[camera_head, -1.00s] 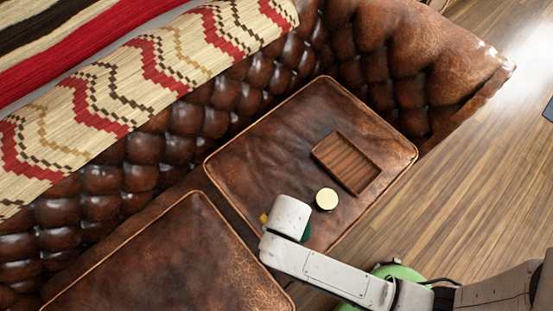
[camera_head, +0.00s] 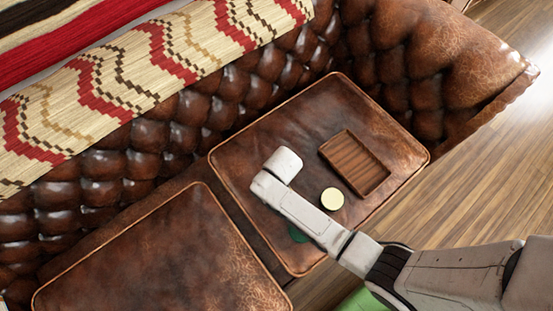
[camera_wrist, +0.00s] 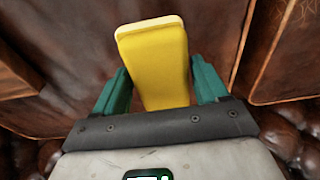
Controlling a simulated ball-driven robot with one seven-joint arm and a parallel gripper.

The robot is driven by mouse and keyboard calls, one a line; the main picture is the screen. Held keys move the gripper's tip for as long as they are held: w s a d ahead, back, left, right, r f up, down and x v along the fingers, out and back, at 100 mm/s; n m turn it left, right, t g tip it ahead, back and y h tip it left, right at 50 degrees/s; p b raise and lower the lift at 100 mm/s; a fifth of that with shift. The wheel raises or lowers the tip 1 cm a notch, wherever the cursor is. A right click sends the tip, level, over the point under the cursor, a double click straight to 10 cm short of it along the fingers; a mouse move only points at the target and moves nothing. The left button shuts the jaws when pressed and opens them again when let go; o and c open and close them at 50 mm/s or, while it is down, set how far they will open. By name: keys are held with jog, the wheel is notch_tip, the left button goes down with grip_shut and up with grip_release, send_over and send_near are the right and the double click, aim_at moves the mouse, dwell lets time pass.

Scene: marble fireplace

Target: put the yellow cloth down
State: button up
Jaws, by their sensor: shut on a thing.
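The yellow cloth (camera_wrist: 155,65) shows in the wrist view as a folded, block-like yellow piece between the two teal fingers of my gripper (camera_wrist: 160,82). My gripper is shut on it, and the cloth's far end sticks out past the fingers. Brown leather lies beyond it; I cannot tell whether the cloth touches the leather. In the head view my white wrist is over the right seat cushion (camera_head: 290,115) of the brown leather sofa, and it hides the fingers and the cloth.
A wooden tray (camera_head: 378,181) lies on the right cushion. A round cream-topped thing (camera_head: 332,199) stands near it, beside my arm. A green thing (camera_head: 298,235) is partly hidden by my arm. The left cushion (camera_head: 165,255) is bare. A patterned blanket (camera_head: 150,80) covers the backrest.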

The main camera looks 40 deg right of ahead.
jog(key=shift+w+d+f+b, duration=0.15)
jog(key=shift+f+b, duration=0.1)
jog(key=shift+f, duration=0.7)
jog(key=shift+w+f+b, duration=0.1)
jog(key=shift+f+b, duration=0.1)
jog(key=shift+f, duration=0.7)
jog(key=shift+f, duration=0.1)
jog(key=o, duration=0.9)
jog(key=shift+o, duration=0.2)
jog(key=r+p, duration=0.1)
jog(key=r, duration=0.3)
jog(key=s+r+p, duration=0.1)
jog(key=r, duration=0.3)
jog(key=r+p, duration=0.1)
jog(key=r, duration=0.3)
jog(key=shift+s+r, duration=0.1)
jog(key=shift+s, duration=0.15)
jog(key=s+d+r, duration=0.4)
jog(key=s+r, duration=0.2)
jog(key=s, duration=0.1)
jog(key=s+d+r, duration=0.3)
jog(key=s+r, duration=0.3)
jog(key=s, duration=0.2)
jog(key=shift+d+r, duration=0.15)
jog(key=shift+d, duration=0.25)
jog(key=shift+w, duration=0.1)
